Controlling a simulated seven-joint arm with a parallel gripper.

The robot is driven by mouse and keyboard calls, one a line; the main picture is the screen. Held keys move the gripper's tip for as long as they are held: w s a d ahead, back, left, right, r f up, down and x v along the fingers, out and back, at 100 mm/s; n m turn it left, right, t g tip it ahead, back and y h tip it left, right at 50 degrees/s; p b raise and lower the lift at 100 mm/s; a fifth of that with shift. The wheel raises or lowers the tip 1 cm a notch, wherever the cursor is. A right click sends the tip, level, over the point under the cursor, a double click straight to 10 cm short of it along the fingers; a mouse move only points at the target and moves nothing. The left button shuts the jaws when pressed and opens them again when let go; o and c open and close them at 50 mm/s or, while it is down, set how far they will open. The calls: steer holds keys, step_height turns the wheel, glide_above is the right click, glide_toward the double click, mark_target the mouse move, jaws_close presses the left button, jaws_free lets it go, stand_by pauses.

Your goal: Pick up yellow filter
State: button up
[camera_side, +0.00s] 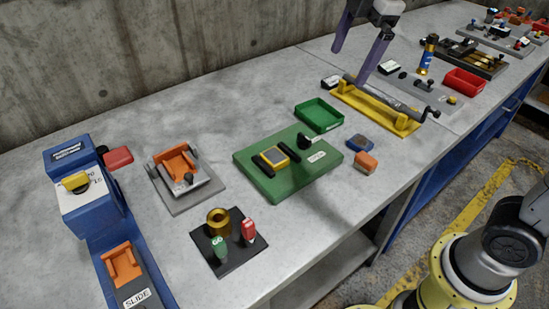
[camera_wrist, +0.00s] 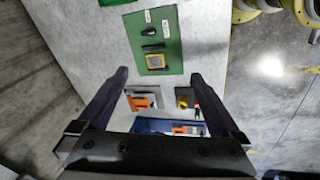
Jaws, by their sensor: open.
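A yellow-framed square piece with a grey face (camera_side: 274,157), which looks like the yellow filter, sits on the green board (camera_side: 268,185) between two black bars. It also shows in the wrist view (camera_wrist: 153,60) near the top centre, beyond my fingertips. My gripper (camera_side: 348,66) has two purple fingers spread wide with nothing between them. In the side view it hangs high over the back of the bench, up and right of the green board. Its fingers also show in the wrist view (camera_wrist: 159,75). A yellow knob-like part (camera_side: 75,182) sits on the blue machine.
A black handle (camera_side: 306,142) stands on the green board near the yellow piece. A green tray (camera_side: 319,115) is behind it; blue and orange blocks (camera_side: 366,162) lie to its right. A yellow fixture with a grey cylinder (camera_side: 378,105) stands near my gripper. The blue machine (camera_side: 95,215) is left.

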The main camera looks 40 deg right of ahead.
steer(key=w+a+f+n+g, duration=0.1)
steer(key=w+a+f+n, duration=0.1)
steer(key=w+a+f, duration=0.3)
steer(key=n+g, duration=0.1)
steer(key=g, duration=0.1)
glide_above(276, 154)
step_height(276, 154, down, 8)
step_height(276, 154, down, 8)
steer(key=shift+s+r, duration=0.15)
steer(key=shift+r, duration=0.1)
steer(key=shift+f, duration=2.9)
steer(key=c, duration=1.3)
steer(key=shift+r, duration=0.15)
steer(key=shift+c, duration=0.2)
